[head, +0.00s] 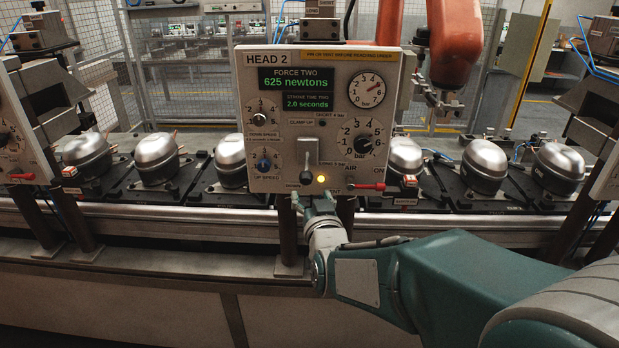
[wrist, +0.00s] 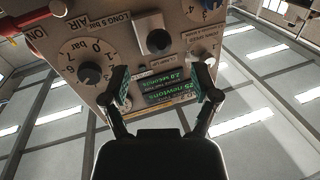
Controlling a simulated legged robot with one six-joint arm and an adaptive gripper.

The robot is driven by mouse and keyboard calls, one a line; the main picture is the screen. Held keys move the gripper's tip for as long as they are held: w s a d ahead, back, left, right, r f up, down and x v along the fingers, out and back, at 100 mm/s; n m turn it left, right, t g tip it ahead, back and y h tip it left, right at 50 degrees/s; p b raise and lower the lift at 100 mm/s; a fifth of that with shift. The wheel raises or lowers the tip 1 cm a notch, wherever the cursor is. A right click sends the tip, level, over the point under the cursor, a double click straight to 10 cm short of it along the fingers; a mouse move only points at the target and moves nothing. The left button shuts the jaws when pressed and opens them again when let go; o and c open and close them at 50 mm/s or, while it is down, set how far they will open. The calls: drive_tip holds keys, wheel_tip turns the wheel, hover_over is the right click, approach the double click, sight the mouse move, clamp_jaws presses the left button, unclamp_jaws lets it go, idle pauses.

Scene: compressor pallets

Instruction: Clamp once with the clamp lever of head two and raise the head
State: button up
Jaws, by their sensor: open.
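The head two panel (head: 335,75) faces me, with "HEAD 2" at its top left. Its display (head: 296,79) reads 625 newtons and 2.0 seconds. The clamp lever (head: 306,177) is at the panel's lower middle, its dark knob at the low end of a grey plate. The knob also shows in the wrist view (wrist: 157,41), top middle, where the panel appears upside down. My gripper (head: 314,199) is open and empty just below the lever. In the wrist view its two fingers (wrist: 162,84) stand apart with the display seen between them. Contact with the lever is not visible.
An amber lamp (head: 322,179) glows right of the lever. A red-handled valve (head: 366,186) and an air dial (head: 364,144) are to the right. Silver compressors (head: 485,166) stand along the conveyor behind. Panel posts (head: 288,240) flank my gripper.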

sight(307, 183)
drive_tip(key=x, duration=0.7)
drive_tip(key=shift+d, duration=0.1)
clamp_jaws()
